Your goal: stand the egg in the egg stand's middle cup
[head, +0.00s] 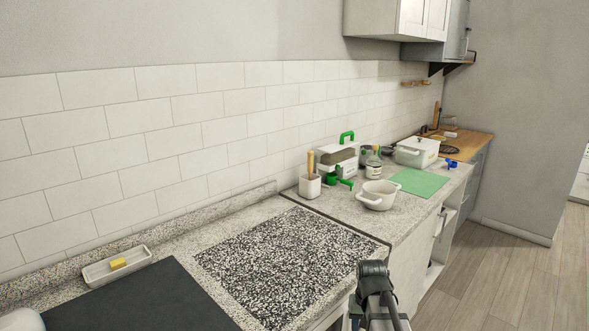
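I cannot make out an egg or an egg stand with a middle cup in the head view. A small green object with short arms (340,182) stands on the far counter, too small to identify. A dark jointed part of my own arm rises at the bottom edge, right of centre. My gripper cannot be made out, so whether it is open or shut does not show.
A speckled dark panel (285,262) lies bare on the near counter. A white tray (95,275) holds a yellow block (118,264).

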